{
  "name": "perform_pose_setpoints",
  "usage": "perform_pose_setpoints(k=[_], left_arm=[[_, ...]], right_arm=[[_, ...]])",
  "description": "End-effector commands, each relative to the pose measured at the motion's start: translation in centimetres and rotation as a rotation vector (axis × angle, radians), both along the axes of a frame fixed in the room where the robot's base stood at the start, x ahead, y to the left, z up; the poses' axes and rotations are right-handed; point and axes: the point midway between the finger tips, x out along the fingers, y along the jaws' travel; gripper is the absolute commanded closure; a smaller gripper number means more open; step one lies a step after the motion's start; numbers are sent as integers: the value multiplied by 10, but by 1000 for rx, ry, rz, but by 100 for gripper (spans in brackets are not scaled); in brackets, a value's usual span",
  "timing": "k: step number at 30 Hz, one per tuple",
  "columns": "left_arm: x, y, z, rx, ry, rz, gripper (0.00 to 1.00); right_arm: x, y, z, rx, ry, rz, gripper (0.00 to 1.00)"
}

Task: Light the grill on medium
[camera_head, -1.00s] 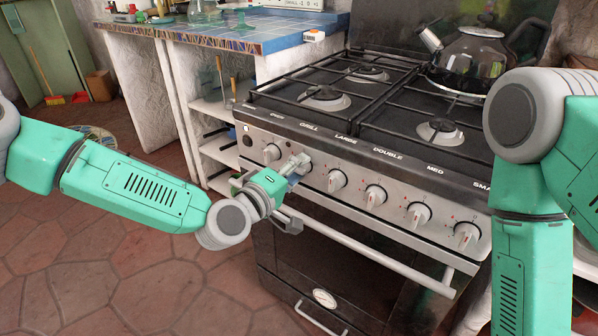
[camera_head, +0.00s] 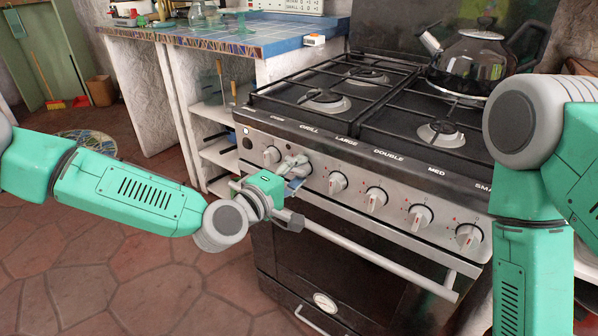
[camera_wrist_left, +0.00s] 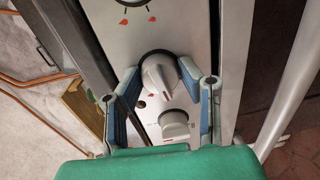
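The stove's front panel (camera_head: 354,205) carries a row of grey knobs under printed labels. My left gripper (camera_head: 296,173) is at the knob below the GRILL label, and its fingers mostly cover that knob in the head view. In the left wrist view, the grill knob (camera_wrist_left: 160,77) lies between the two fingertips of the gripper (camera_wrist_left: 161,73). The fingers stand apart, one on each side of the knob; firm contact cannot be told. A second knob (camera_wrist_left: 174,124) shows closer to the palm. My right arm shows at the right, with its gripper out of view.
The oven knob (camera_head: 271,156) and large-burner knob (camera_head: 338,183) flank the gripper closely. A long oven handle (camera_head: 385,260) runs below the panel. A kettle (camera_head: 468,62) stands on the hob. A blue-tiled counter (camera_head: 255,30) is behind at left. The floor at left is open.

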Motion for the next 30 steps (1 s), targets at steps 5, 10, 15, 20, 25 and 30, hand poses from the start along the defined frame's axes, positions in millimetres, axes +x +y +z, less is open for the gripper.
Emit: perform_pose_setpoints(k=[5,10,15,20,25,30], left_arm=[[-1,1,-5,5,8,1,48],[-1,0,-3,5,4,0,48],[-11,8,-1,4,3,1,48],[-35,28,1,3,5,1,48],[-64,50,3,3,7,2,48],[-86,67,3,3,7,2,48]], right_arm=[[0,0,0,0,0,0,60],[0,0,0,0,0,0,60],[-2,0,1,0,-3,0,60],[-2,0,1,0,-3,0,60],[-1,0,1,0,-3,0,60],[-1,0,1,0,-3,0,60]])
